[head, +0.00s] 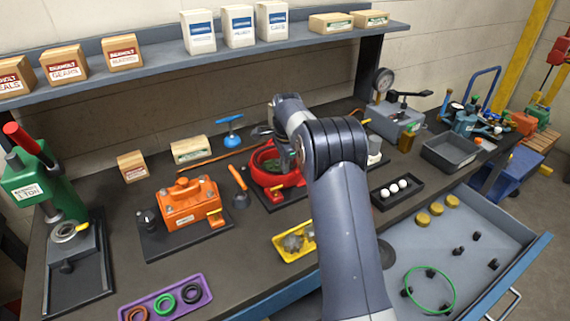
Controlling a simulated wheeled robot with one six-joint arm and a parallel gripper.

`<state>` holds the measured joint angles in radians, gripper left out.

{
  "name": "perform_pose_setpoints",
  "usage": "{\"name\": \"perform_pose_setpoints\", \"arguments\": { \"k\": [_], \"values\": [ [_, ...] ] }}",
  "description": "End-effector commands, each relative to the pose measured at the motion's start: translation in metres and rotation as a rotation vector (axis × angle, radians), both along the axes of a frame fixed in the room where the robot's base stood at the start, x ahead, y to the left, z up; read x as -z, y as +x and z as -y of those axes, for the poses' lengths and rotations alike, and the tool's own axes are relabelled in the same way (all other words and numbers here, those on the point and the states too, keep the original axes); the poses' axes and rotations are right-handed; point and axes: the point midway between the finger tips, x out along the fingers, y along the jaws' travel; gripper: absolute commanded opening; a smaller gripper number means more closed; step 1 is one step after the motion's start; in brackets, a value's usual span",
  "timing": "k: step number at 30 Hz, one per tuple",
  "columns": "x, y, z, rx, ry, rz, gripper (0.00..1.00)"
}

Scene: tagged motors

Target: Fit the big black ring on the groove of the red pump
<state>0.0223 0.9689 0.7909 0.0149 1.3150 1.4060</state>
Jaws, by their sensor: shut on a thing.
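The red pump (290,180) sits on a dark base plate near the middle of the bench, with a round opening on top. Green shows inside its rim. My gripper (284,162) is down at the pump's top, at the right side of the opening, and is largely hidden by my own arm. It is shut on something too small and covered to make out. I cannot pick out the big black ring for certain anywhere. The pump's groove is also not clear from here.
A purple tray (128,312) holds small brown, green and black rings. A large green ring (408,283) lies around pegs in the open drawer (385,235). An orange pump (190,208) stands left, a yellow tray (282,252) in front. The shelf (160,62) overhangs the back.

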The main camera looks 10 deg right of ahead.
Motion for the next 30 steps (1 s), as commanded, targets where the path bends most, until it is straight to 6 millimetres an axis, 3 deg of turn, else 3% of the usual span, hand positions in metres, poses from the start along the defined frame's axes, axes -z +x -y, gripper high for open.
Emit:
{"name": "perform_pose_setpoints", "arguments": {
  "k": [25, 30],
  "values": [
    [0.0010, -0.0003, -0.0001, 0.000, 0.000, -0.001, 0.00],
    [0.0010, -0.0005, 0.0000, 0.000, 0.000, -0.002, 0.17]
  ]
}}
